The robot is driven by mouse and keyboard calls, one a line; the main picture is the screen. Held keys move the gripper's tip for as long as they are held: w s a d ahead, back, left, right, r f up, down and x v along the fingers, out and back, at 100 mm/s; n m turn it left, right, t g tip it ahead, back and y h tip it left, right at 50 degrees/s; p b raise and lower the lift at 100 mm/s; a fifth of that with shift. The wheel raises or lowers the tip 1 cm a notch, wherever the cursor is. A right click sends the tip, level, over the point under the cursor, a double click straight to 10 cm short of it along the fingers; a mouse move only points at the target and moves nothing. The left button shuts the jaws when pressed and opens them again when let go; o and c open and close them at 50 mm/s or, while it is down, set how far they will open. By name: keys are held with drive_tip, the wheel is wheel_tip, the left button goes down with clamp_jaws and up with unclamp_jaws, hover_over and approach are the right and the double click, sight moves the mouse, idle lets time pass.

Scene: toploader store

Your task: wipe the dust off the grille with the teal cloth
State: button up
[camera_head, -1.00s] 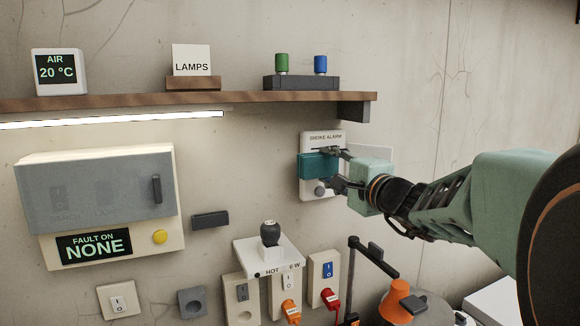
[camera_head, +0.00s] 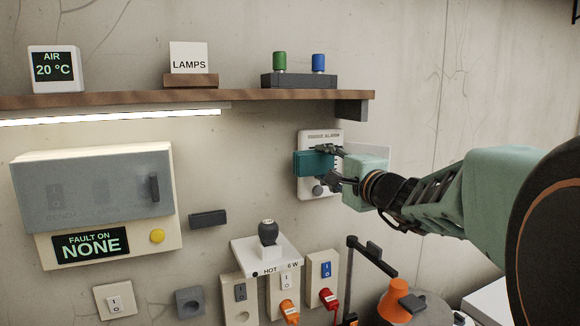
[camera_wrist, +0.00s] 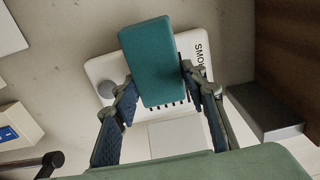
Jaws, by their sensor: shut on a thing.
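The teal cloth (camera_head: 312,163) is a flat, thick-looking pad held in front of a white smoke alarm (camera_head: 335,136) on the wall. My gripper (camera_head: 336,166) is shut on the cloth, reaching in from the right. In the wrist view the fingers (camera_wrist: 157,88) grip the cloth (camera_wrist: 153,50) from both sides. A few dark slots of the grille (camera_wrist: 170,103) show beside the cloth on the alarm; the cloth hides the rest. I cannot tell whether the cloth touches the grille, and I cannot make out the dust.
A wooden shelf (camera_head: 190,98) runs above, ending in a dark bracket (camera_head: 351,110) close over the alarm. A grey-fronted cabinet (camera_head: 95,190) is at the left.

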sight(335, 163)
drive_tip(key=shift+w+a, duration=0.2)
drive_tip(key=shift+w, duration=0.2)
drive_tip(key=shift+d, duration=0.1)
drive_tip(key=shift+w+d+b, duration=0.1)
drive_tip(key=shift+d+b, duration=0.2)
drive_tip(key=shift+w+d+b, duration=0.25)
drive_tip(key=shift+w+d, duration=0.05)
drive_tip(key=shift+d, duration=0.55)
drive_tip(key=shift+w+d+b, duration=0.2)
drive_tip(key=shift+w+d, duration=0.05)
drive_tip(key=shift+d, duration=0.6)
drive_tip(key=shift+s+a+b, duration=0.1)
drive_tip(key=shift+a+b, duration=0.35)
drive_tip(key=shift+b, duration=0.1)
